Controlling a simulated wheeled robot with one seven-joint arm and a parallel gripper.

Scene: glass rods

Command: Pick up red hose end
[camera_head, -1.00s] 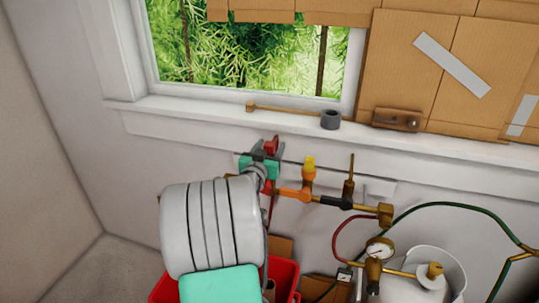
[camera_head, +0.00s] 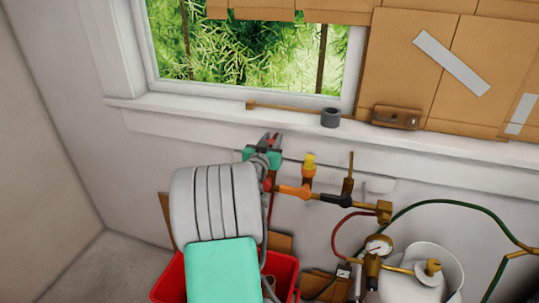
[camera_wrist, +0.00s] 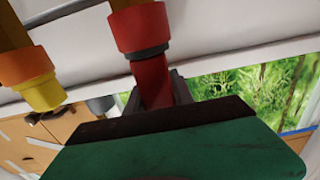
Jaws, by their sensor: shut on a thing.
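The red hose end (camera_wrist: 152,82) is a red cylinder with a grey collar, large in the middle of the wrist view. My gripper (camera_head: 270,143) is at the wall just below the window sill, left of the orange and yellow valve (camera_head: 309,166). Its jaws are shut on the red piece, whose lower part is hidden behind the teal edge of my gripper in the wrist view. An orange-red sleeve (camera_wrist: 139,27) on a brass pipe sits right at the grey collar. I cannot tell whether the hose end is still joined to it.
The brass pipe assembly (camera_head: 383,212) runs right along the wall, with a gauge (camera_head: 379,246) and a white tank (camera_head: 412,285) below. A red bin (camera_head: 170,280) stands under my arm. A grey roll (camera_head: 331,117) lies on the sill. The wall left of my gripper is clear.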

